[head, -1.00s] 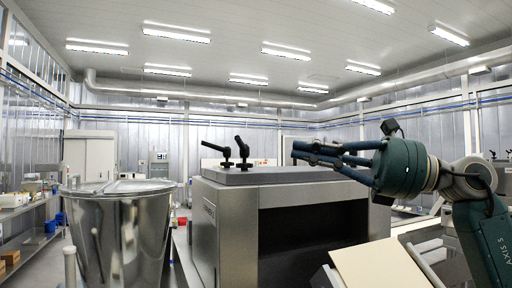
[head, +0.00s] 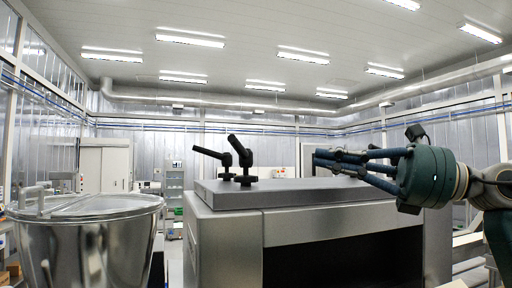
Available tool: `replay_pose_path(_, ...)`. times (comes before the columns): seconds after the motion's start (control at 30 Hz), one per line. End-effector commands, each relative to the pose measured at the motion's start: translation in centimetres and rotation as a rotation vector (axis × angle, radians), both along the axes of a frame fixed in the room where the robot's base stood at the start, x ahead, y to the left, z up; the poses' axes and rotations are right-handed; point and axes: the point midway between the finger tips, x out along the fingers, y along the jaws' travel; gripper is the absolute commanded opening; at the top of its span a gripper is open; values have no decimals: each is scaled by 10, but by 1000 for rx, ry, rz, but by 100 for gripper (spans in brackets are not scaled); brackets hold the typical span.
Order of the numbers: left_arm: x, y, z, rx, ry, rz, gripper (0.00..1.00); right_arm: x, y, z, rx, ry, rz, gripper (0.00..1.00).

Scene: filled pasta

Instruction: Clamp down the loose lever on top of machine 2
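A grey metal machine (head: 330,228) stands in the middle with a flat top plate (head: 310,190); no number is readable on it. Two black levers stand at the left part of its top. The left lever (head: 210,153) slants up to the left at a shallow angle. The right lever (head: 239,150) is raised more steeply, also leaning left. I cannot tell which is loose. My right gripper (head: 316,158) points left above the top plate, to the right of both levers and apart from them. Its dark blue fingers are seen side-on, so their opening is unclear. My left gripper is not in view.
A large shiny steel vessel with a lid (head: 95,207) stands close at the left, separated from the machine by a narrow gap. The machine front has a dark opening (head: 345,262). The air between the levers and my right gripper is clear.

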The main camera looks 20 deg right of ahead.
Motion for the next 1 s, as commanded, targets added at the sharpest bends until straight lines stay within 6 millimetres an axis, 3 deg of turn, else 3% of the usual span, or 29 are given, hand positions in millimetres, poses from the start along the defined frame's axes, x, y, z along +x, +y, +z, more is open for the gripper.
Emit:
replay_pose_path(0.17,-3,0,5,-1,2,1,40,5,7,3,1,1,1,0)
replay_pose_path(0.4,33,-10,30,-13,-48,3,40,28,43,14,0,1,5,0)
replay_pose_path(0.5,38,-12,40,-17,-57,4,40,40,61,19,0,2,4,0)
replay_pose_path(0.8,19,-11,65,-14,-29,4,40,69,103,27,1,1,2,0)
replay_pose_path(1.0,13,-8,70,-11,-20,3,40,77,113,27,1,2,0,0)
